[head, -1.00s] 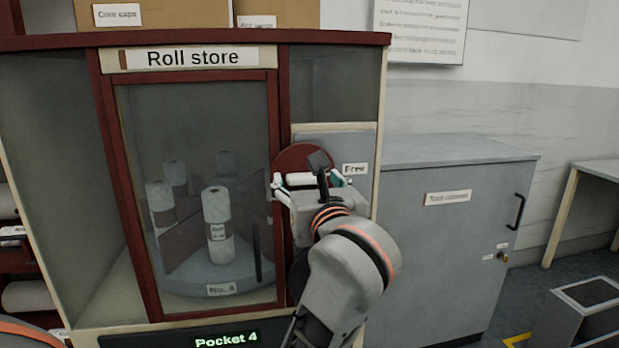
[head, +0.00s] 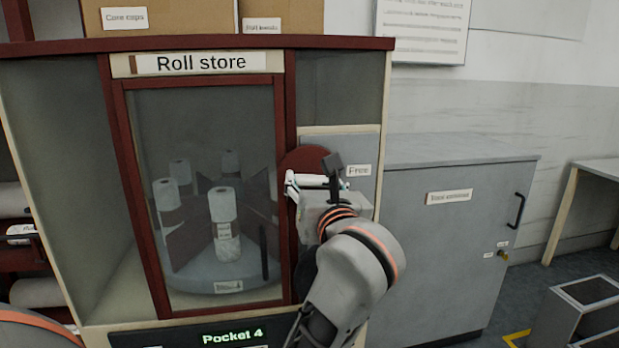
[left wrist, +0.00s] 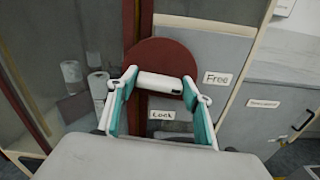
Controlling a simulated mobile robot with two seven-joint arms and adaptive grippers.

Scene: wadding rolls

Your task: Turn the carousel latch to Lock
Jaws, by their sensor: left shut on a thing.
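The carousel latch is a white bar handle (left wrist: 160,82) on a dark red disc (head: 304,160), on the grey panel right of the Roll store door. The bar lies nearly level, its right end towards the "Free" label (left wrist: 217,78). The "Lock" label (left wrist: 162,115) sits below the disc in the left wrist view; my gripper hides it in the head view. My left gripper (head: 314,183) is shut on the bar, with a teal-padded finger at each end. Behind the glass, white rolls (head: 223,206) stand on the round carousel (head: 206,283). My right gripper is not in view.
The store's display (head: 230,337) reads "Pocket 4". The glass door (head: 200,120) is closed, just left of the latch. A grey cabinet (head: 450,240) stands to the right, and a grey bin (head: 585,315) is on the floor. Cardboard boxes (head: 160,15) sit on top.

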